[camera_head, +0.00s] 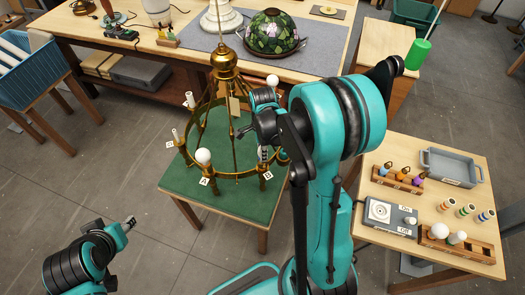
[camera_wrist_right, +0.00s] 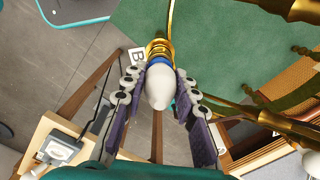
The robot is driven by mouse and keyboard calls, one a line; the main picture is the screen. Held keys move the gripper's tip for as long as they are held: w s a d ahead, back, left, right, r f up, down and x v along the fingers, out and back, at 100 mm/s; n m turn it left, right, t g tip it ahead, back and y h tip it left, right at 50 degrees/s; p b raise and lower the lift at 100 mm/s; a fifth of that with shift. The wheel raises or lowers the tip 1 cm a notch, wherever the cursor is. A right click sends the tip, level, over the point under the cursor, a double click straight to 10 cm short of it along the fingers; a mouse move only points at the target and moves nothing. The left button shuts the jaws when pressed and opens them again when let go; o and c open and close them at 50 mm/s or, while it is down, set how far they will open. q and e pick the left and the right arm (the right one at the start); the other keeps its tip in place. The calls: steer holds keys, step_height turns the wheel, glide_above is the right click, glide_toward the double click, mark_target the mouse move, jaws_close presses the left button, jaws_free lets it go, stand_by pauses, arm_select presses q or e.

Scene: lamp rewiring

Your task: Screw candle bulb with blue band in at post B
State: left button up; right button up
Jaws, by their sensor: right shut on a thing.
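The brass chandelier (camera_head: 226,62) stands on a green-topped table (camera_head: 185,182). Post B, with its label B (camera_head: 267,175), is at the ring's front right; the label also shows in the right wrist view (camera_wrist_right: 137,55). My right gripper (camera_head: 264,152) is over post B and shut on the white candle bulb (camera_wrist_right: 160,88). A blue band (camera_wrist_right: 158,61) shows at the bulb's lower end, right at the brass socket (camera_wrist_right: 158,47). The bulb lines up with the socket; how deep it sits is hidden. My left gripper (camera_head: 130,221) is at lower left, away from the chandelier; its jaw opening is unclear.
A white globe bulb (camera_head: 203,156) sits at post A. The right-hand table holds a candle bulb rack (camera_head: 398,180), grey tray (camera_head: 452,167), tester box (camera_head: 388,219) and globe bulb rack (camera_head: 457,247). A stained-glass shade (camera_head: 272,32) lies on the back bench. Floor at left is clear.

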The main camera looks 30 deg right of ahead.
steer(key=shift+f, duration=0.2)
stand_by(0.6)
steer(key=shift+o, duration=0.3)
jaws_close()
steer(key=m+b, duration=0.1)
steer(key=m, duration=0.1)
steer(key=shift+m, duration=0.4)
steer(key=m+b, duration=0.1)
steer(key=m, duration=0.4)
steer(key=o, duration=1.1)
jaws_free()
steer(key=shift+c, duration=0.2)
